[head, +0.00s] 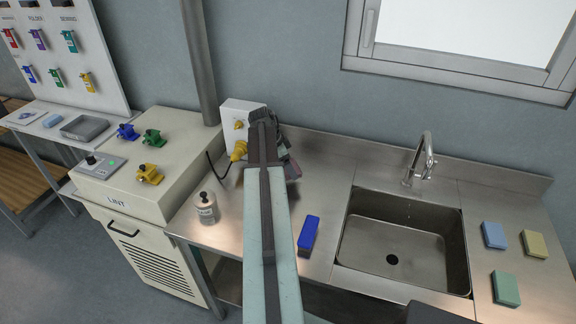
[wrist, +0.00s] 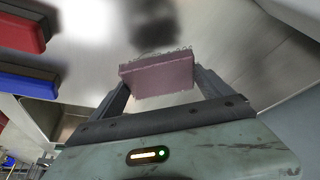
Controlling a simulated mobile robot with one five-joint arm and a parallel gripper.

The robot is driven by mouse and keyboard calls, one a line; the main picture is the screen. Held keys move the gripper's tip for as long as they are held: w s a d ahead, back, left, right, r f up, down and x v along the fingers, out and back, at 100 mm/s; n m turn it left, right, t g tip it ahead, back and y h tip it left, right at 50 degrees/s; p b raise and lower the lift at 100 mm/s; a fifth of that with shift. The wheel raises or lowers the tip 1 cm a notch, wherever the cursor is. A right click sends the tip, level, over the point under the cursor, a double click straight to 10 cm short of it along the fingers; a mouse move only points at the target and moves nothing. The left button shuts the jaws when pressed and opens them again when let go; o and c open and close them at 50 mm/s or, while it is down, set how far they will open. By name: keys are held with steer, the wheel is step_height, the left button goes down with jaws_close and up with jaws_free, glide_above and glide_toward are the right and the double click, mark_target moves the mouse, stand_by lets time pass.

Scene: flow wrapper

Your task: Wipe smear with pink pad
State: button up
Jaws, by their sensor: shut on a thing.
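My gripper (wrist: 165,90) is shut on the pink pad (wrist: 157,77), which sits between its two fingers in the wrist view. A metal surface is behind the pad. A dark blurred patch (wrist: 155,28) shows on that surface just past the pad; I cannot tell whether it is the smear or a reflection. In the head view my arm reaches over the steel counter (head: 325,160) towards the wall and hides most of the gripper. I cannot tell whether the pad touches the surface.
A blue block (head: 308,235) lies left of the sink (head: 350,240). A red block (wrist: 22,32) shows beside it in the wrist view. A bottle (head: 206,208) stands at the counter's left. Blue (head: 494,235), yellow (head: 535,244) and green (head: 505,289) pads lie right of the sink.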

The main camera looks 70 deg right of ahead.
steer(key=shift+r, duration=0.15)
steer(key=shift+r, duration=0.1)
step_height(320, 180, up, 3)
steer(key=p, duration=0.3)
steer(key=shift+f+b, duration=0.4)
steer(key=shift+b, duration=0.05)
steer(key=shift+s, duration=0.1)
